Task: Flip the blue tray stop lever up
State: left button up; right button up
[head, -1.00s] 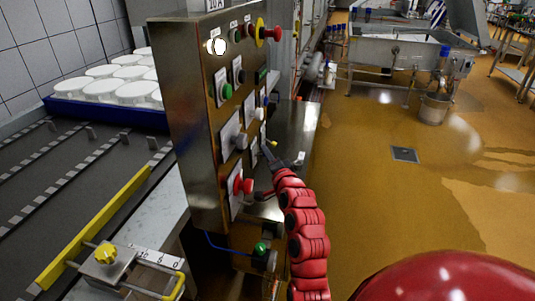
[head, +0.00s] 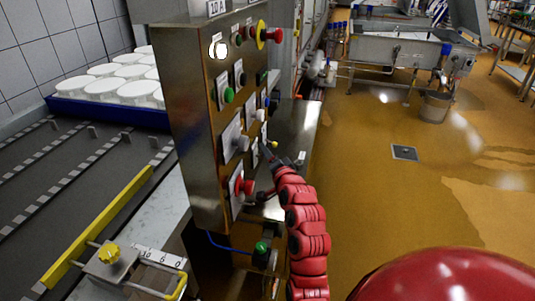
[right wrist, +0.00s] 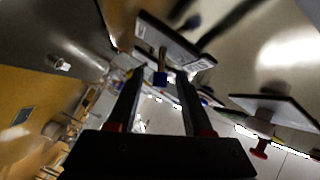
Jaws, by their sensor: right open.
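In the right wrist view a metal lever with a blue tip (right wrist: 160,77) stands out from a dark-edged plate (right wrist: 176,40) on the control panel. Its tip shows between the two black fingers of my right gripper (right wrist: 160,86). The fingers are open, one on each side, with gaps visible; I cannot tell how deep the lever sits between them. In the head view my right gripper (head: 266,151) is at the panel's right-hand face, partly hidden by my red arm, and the lever cannot be made out clearly there. My left gripper is not in view.
The steel control panel (head: 190,130) carries several buttons and knobs, including a red mushroom button (head: 246,186) close to my arm. The floor (head: 370,200) at right is open.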

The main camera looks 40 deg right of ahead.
jog(key=v, duration=1.1)
jog(key=shift+s, duration=0.2)
